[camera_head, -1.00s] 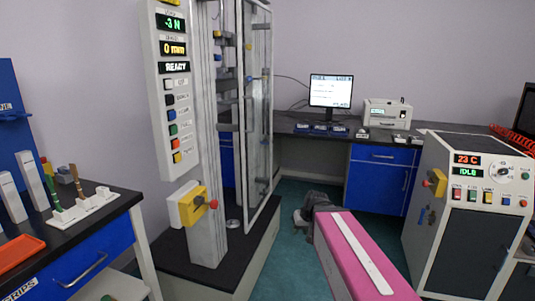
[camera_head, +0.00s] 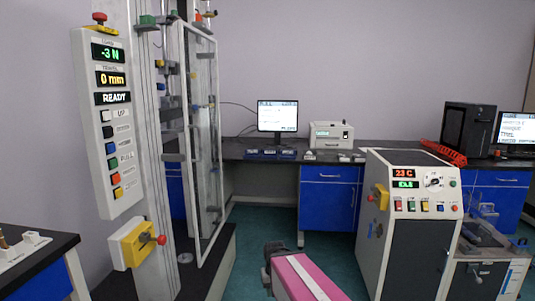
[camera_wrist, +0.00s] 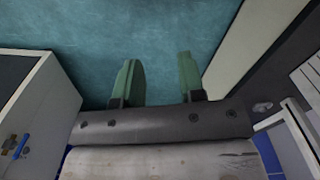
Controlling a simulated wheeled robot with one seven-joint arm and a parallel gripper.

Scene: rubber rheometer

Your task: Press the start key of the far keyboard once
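In the head view, a lit monitor (camera_head: 277,116) stands on the dark bench along the back wall. Low dark-blue items (camera_head: 271,155) lie on the bench in front of it. They are too small to tell whether they are a keyboard, and no start key can be made out. A second lit monitor (camera_head: 517,128) is at the far right, with no clear keyboard before it. In the wrist view, my gripper (camera_wrist: 162,82) has its two green fingers apart with nothing between them, above the teal floor. No keyboard shows there.
A tall test frame (camera_head: 190,130) with a key panel (camera_head: 108,125) stands at left. A grey cabinet machine (camera_head: 415,215) stands at right, beside my arm. A white instrument (camera_head: 331,134) sits on the back bench.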

